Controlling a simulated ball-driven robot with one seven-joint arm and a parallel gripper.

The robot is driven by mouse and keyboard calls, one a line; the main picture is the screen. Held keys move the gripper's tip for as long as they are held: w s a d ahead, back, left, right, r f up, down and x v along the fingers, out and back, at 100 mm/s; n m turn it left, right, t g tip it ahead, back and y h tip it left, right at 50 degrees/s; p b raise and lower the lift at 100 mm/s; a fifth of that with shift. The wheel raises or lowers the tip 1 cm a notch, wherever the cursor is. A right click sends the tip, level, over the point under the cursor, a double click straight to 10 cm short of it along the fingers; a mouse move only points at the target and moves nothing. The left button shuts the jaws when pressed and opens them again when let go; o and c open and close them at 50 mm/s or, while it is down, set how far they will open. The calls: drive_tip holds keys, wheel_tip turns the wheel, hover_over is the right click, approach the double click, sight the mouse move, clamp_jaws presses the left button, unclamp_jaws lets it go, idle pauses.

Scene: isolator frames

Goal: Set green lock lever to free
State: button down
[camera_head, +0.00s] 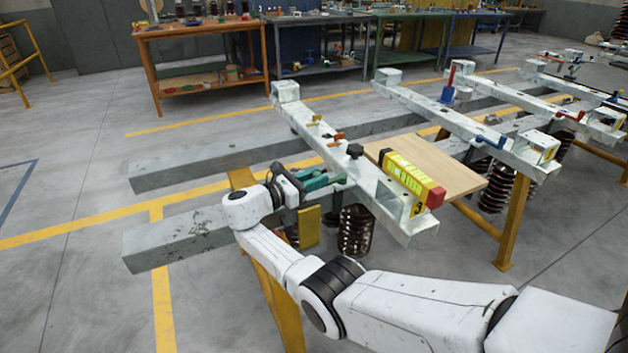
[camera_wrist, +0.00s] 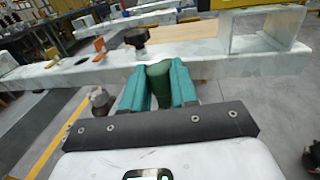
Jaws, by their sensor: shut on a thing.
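My gripper (camera_wrist: 160,90) has teal fingers, which are closed around a dark green lever (camera_wrist: 158,72) in the wrist view. The lever stands between the fingers, in front of the near side of a white isolator frame beam (camera_wrist: 215,62). In the head view my gripper (camera_head: 322,181) is at the left side of the nearest white beam (camera_head: 290,108). There the green lever cannot be told apart from the teal fingers. Which setting the lever is in cannot be told.
A black knob (camera_wrist: 136,36) and an orange lever (camera_wrist: 99,46) sit on the same beam. A yellow block with a red end (camera_head: 412,178) and a wooden board (camera_head: 455,170) lie close by. A dark spring (camera_head: 356,230) hangs below. Floor at left is clear.

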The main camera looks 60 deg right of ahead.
drive_tip(key=shift+s+d, duration=0.3)
drive_tip(key=shift+d, duration=0.1)
drive_tip(key=c, duration=1.1)
unclamp_jaws()
drive_tip(key=shift+s+d, duration=0.15)
drive_tip(key=shift+d, duration=0.2)
drive_tip(key=shift+o, duration=0.6)
drive_tip(key=shift+a, duration=0.1)
drive_tip(key=v, duration=1.1)
drive_tip(key=shift+b, duration=0.45)
